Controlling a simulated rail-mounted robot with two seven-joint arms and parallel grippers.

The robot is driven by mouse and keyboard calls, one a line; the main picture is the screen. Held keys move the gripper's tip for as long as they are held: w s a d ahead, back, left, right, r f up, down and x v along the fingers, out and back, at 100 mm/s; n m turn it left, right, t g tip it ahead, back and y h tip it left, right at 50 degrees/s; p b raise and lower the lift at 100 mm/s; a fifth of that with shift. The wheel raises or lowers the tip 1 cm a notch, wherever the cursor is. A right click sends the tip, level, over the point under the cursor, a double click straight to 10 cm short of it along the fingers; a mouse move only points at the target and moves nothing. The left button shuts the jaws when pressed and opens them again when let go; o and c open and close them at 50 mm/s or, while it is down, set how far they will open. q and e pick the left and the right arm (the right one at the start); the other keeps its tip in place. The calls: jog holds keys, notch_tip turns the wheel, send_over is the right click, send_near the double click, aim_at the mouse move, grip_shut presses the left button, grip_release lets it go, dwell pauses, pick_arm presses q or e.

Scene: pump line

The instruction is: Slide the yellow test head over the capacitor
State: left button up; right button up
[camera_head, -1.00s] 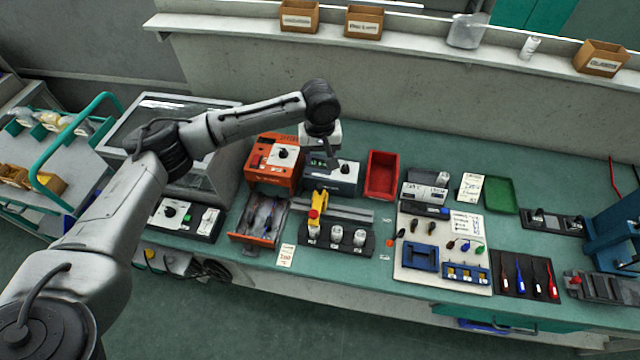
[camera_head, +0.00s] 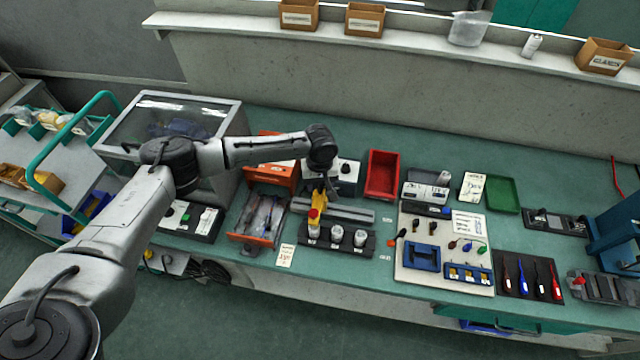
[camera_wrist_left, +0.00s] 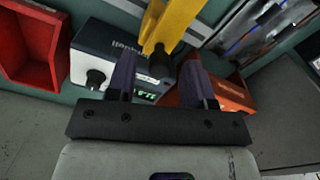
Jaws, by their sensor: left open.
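The open fingers also show in the left wrist view (camera_wrist_left: 158,74). White capacitors (camera_head: 337,233) stand upright in a black holder (camera_head: 348,251) in front of the rail. The right gripper is not in view.
An orange box (camera_head: 272,174) and a grey instrument (camera_head: 347,168) stand behind the rail, with a red bin (camera_head: 382,172) to the right.

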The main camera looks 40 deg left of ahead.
pick_arm(q)
jog(key=shift+f, duration=0.3)
grip_shut()
dwell(0.4)
